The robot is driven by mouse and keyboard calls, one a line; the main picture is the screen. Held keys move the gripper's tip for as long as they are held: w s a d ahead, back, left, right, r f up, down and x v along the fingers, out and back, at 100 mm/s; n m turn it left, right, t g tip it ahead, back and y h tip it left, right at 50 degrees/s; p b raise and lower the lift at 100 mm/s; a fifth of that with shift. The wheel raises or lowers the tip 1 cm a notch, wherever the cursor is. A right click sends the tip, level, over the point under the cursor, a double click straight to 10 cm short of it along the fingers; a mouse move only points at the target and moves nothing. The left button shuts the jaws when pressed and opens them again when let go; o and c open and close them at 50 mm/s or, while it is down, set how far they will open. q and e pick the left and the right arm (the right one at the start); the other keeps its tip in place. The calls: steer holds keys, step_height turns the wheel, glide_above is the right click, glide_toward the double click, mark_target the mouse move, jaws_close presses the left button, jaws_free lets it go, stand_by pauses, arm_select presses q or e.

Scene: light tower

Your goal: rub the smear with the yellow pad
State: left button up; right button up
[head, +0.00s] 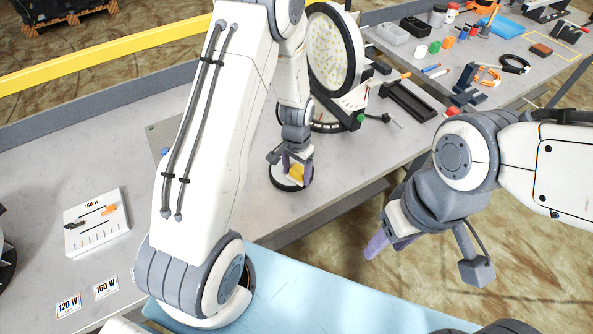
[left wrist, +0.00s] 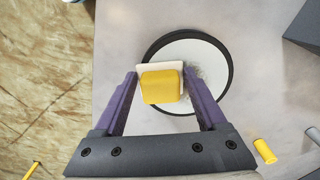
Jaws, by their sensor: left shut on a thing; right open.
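The yellow pad (head: 297,172) is held between the purple fingers of my left gripper (head: 298,168) at the bench's front edge. In the left wrist view the pad (left wrist: 160,86) has a pale layer on its far side, and the gripper (left wrist: 165,82) has a finger at each side of it. Beneath lies a round white disc with a black rim (left wrist: 228,62). A greyish speckled smear (left wrist: 196,74) shows on the disc by the pad's right edge, partly hidden. I cannot tell whether the pad touches the disc. My right gripper (head: 388,244) is open and empty, off the bench.
A large round lamp panel (head: 333,55) stands behind my left gripper. A black tray (head: 408,103) lies to its right. In the left wrist view a yellow cylinder (left wrist: 265,151) lies at the lower right.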

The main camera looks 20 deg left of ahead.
arm_select(q)
steer(key=shift+w+a, duration=1.15)
steer(key=shift+a, duration=0.3)
steer(key=shift+w+a, duration=0.6)
steer(key=shift+a, duration=0.15)
steer(key=shift+w+a, duration=0.55)
steer(key=shift+a, duration=0.2)
